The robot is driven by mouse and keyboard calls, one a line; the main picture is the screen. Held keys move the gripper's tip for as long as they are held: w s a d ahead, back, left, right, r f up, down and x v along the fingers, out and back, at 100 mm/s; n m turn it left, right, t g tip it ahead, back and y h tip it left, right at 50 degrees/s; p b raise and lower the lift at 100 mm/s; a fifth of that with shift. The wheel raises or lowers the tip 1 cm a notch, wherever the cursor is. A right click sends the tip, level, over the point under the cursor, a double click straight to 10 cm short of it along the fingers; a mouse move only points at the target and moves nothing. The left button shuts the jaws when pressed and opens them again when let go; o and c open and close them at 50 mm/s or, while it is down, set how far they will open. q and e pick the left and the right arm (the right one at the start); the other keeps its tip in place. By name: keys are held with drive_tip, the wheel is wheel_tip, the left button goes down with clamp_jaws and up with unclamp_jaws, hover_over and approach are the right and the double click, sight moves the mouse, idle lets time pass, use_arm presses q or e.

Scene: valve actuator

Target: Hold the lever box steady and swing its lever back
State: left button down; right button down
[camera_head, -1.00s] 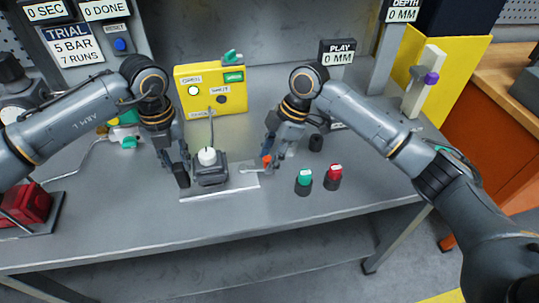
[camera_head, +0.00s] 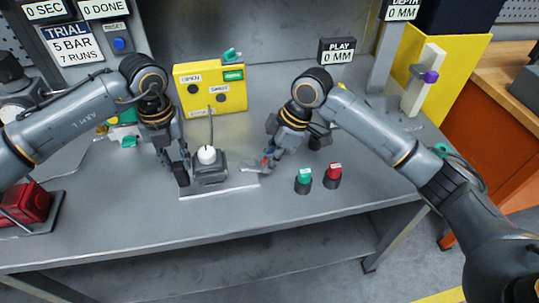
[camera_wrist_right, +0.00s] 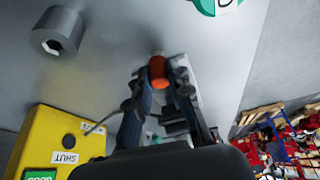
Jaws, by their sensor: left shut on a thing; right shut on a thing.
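The lever box (camera_head: 210,176) is a dark block with a white round cap, on a pale plate (camera_head: 222,191) on the bench. My left gripper (camera_head: 182,168) is shut on the lever box from its left side. The lever's bare metal part (camera_head: 252,170) shows to the right of the box. My right gripper (camera_head: 264,163) is shut on the lever's orange grip, which shows between its fingers in the right wrist view (camera_wrist_right: 158,72). My right fingers hide most of the grip in the head view.
A yellow panel (camera_head: 228,98) marked OPEN and SHUT stands behind the box, its round lamps dark. A green-topped button (camera_head: 304,178) and a red-topped button (camera_head: 334,172) stand to the right. A red block (camera_head: 30,203) is at the far left.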

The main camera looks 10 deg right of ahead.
use_arm(q)
drive_tip(key=shift+f, duration=0.1)
use_arm(e)
drive_tip(key=m, duration=0.1)
drive_tip(key=s+a+m+t, duration=0.1)
drive_tip(key=shift+s+m, duration=0.3)
drive_tip(key=shift+m, duration=0.1)
drive_tip(key=m, duration=0.1)
drive_tip(key=s+a+m+t, duration=0.1)
drive_tip(key=m, duration=0.1)
drive_tip(key=shift+s+a+m+h, duration=0.25)
drive_tip(key=shift+s+m+h, duration=0.05)
drive_tip(key=shift+h, duration=0.1)
drive_tip(key=a+m, duration=0.1)
drive_tip(key=s+a+m+t+h, duration=0.1)
drive_tip(key=m, duration=0.1)
drive_tip(key=shift+s+a+m+t+h, duration=0.1)
drive_tip(key=shift+a+m+t+h, duration=0.2)
drive_tip(key=shift+m, duration=0.6)
drive_tip(key=shift+s+a+m+t+h, duration=0.1)
drive_tip(key=shift+a+m+h, duration=0.3)
drive_tip(key=shift+m, duration=0.5)
drive_tip(key=shift+a, duration=0.1)
use_arm(q)
drive_tip(key=shift+d, duration=0.1)
use_arm(e)
drive_tip(key=c, duration=1.2)
unclamp_jaws()
